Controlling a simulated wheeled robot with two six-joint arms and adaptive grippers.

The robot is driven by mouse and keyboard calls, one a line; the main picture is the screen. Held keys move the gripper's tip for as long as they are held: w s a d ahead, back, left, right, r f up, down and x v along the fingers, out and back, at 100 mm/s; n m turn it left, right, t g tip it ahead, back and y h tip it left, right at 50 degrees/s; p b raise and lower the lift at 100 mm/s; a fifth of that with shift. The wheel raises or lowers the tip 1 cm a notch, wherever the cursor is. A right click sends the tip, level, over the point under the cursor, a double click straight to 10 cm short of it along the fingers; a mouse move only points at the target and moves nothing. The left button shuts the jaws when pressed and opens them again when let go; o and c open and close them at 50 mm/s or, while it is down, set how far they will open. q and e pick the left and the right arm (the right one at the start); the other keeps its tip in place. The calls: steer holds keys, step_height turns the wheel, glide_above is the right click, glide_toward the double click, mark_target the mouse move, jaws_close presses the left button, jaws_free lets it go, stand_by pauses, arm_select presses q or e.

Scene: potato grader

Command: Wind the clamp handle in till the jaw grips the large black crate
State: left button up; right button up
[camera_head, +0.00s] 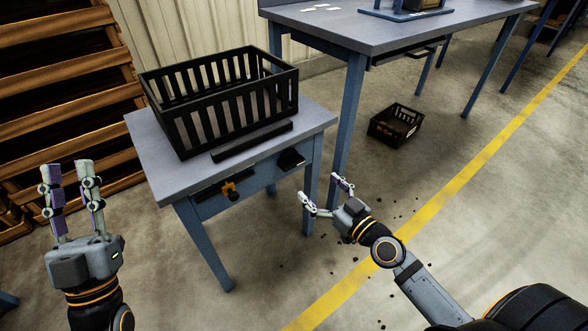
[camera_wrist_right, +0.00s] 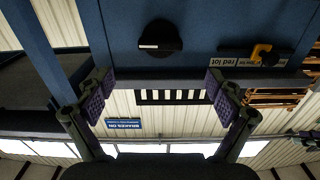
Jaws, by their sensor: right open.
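The large black crate (camera_head: 215,112) is slatted and stands on the small blue-grey table. A dark jaw bar (camera_head: 252,141) lies along its front side; I cannot tell whether they touch. A black round knob (camera_head: 290,160), apparently the clamp handle, sits on the table's front face at the right. In the right wrist view the knob (camera_wrist_right: 160,38) has a white mark and lies beyond my fingertips. My right gripper (camera_head: 320,187) is open and empty, in front of the knob and apart from it. My left gripper (camera_head: 69,165) is open and empty, left of the table.
A yellow clip-like part (camera_head: 230,188) sits by a label on the table front. A taller blue table (camera_head: 370,30) stands behind right. A smaller black crate (camera_head: 396,125) is on the floor. Wooden racks (camera_head: 70,90) stand at left. The floor in front is mostly clear.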

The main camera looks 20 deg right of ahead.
mark_target(296, 166)
steer(key=p+x, duration=0.1)
steer(key=x, duration=0.3)
steer(key=shift+w+a+r, duration=0.15)
steer(key=shift+w, duration=0.2)
steer(key=x, duration=0.4)
steer(key=shift+w+a, duration=0.15)
steer(key=shift+w, duration=0.3)
arm_select(q)
steer(key=w+f+n+g+y, duration=0.1)
steer(key=w+f+g, duration=0.4)
steer(key=f, duration=0.6)
steer(key=shift+a+f+g+y, duration=0.2)
steer(key=shift+f+g+y, duration=0.2)
steer(key=shift+g, duration=0.1)
steer(key=shift+w, duration=0.1)
arm_select(e)
steer(key=shift+c, duration=0.5)
steer(key=c, duration=1.1)
steer(key=shift+o, duration=0.2)
